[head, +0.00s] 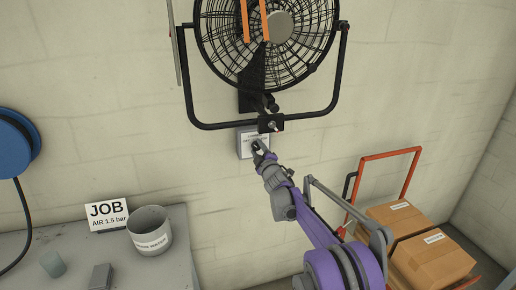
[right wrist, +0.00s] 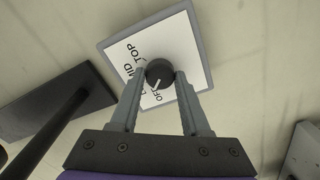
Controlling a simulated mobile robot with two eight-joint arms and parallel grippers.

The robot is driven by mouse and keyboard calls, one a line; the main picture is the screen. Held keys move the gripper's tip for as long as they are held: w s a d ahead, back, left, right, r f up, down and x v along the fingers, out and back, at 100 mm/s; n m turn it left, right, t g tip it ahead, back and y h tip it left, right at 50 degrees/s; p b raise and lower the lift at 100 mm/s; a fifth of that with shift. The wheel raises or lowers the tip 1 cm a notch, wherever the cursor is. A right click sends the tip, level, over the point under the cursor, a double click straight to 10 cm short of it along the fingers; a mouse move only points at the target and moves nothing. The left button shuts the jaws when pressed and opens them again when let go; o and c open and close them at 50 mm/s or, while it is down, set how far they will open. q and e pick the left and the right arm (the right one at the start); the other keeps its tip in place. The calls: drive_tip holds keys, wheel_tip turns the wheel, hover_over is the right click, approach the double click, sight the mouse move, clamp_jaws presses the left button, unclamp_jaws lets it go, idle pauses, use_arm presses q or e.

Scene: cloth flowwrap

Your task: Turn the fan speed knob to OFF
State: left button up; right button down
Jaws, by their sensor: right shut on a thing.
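The fan (head: 265,45) hangs on the wall, and its grey control box (head: 243,142) is mounted just below it. In the right wrist view the box has a white label plate (right wrist: 197,55) with the words OFF, MID and TOP, partly hidden. The round black speed knob (right wrist: 160,72) sits on this plate, and its white mark points down and slightly left in that view. My right gripper (head: 259,147) is at the box with its fingers (right wrist: 157,80) shut on the sides of the knob. The left gripper is in no view.
A black fan bracket (head: 190,100) is close above my right gripper. A hand truck (head: 413,172) with cardboard boxes (head: 430,258) stands to the right. A grey bench (head: 90,243) at left bears a bucket (head: 150,232) and a JOB sign (head: 107,214).

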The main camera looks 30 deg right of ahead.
drive_tip(key=shift+n+p, duration=0.55)
drive_tip(key=shift+n, duration=1.05)
drive_tip(key=shift+c, duration=1.9)
unclamp_jaws()
drive_tip(key=b+v, duration=0.1)
drive_tip(key=v, duration=1)
drive_tip(key=shift+b, duration=0.35)
drive_tip(key=shift+a, duration=0.15)
